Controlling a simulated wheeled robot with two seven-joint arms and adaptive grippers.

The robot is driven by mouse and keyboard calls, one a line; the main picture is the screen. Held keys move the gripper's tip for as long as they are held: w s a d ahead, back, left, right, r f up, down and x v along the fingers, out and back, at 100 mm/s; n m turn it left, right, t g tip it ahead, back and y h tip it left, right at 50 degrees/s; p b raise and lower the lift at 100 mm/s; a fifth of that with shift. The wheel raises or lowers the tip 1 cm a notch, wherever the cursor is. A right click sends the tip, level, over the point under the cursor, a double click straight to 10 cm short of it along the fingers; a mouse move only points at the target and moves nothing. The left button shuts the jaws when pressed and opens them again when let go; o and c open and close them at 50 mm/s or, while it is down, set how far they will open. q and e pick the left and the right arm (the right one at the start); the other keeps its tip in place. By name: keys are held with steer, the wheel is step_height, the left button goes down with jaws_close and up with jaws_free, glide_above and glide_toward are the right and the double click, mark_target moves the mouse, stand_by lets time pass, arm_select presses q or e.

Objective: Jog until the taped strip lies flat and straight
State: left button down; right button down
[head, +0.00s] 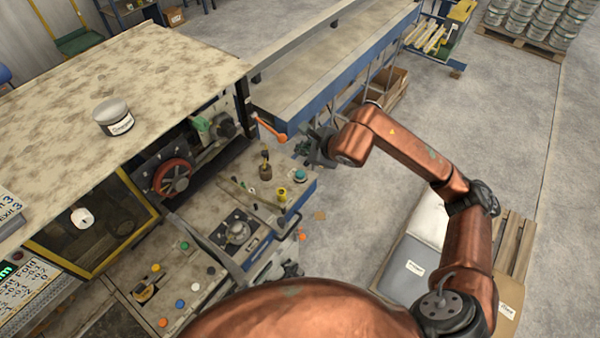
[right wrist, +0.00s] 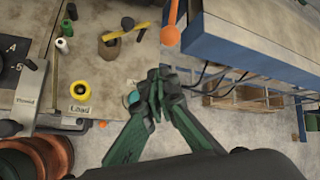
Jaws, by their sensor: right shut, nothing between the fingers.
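My right gripper (head: 308,150) is at the right end of the machine's bench, beside the blue-edged conveyor table. In the right wrist view, its green fingers (right wrist: 156,82) are closed together and hold nothing. A round teal button (head: 299,175) sits on the bench corner, just below the gripper in the head view. In the right wrist view this button (right wrist: 132,98) shows partly behind the left finger; I cannot tell whether they touch. A red spoked wheel (head: 172,177) sits inside the machine. I cannot make out a taped strip. My left gripper is not in view.
An orange-ended lever (head: 268,130) sticks out near the gripper. A yellow knob (right wrist: 79,90) stands beside the "Load" label (right wrist: 80,109). The conveyor table (head: 325,75) runs off behind. Several coloured buttons (head: 180,303) are on the front panel. Open floor (head: 480,110) lies right.

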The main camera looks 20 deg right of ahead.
steer(key=shift+f, duration=0.1)
steer(key=b, duration=0.3)
glide_above(301, 174)
step_height(301, 174, down, 8)
steer(key=shift+s+r, duration=0.15)
steer(key=shift+r, duration=0.05)
steer(key=shift+f+b, duration=0.6)
steer(key=shift+b, duration=0.1)
steer(key=shift+r, duration=0.1)
stand_by(0.7)
steer(key=shift+f+b, duration=0.5)
steer(key=shift+b, duration=0.2)
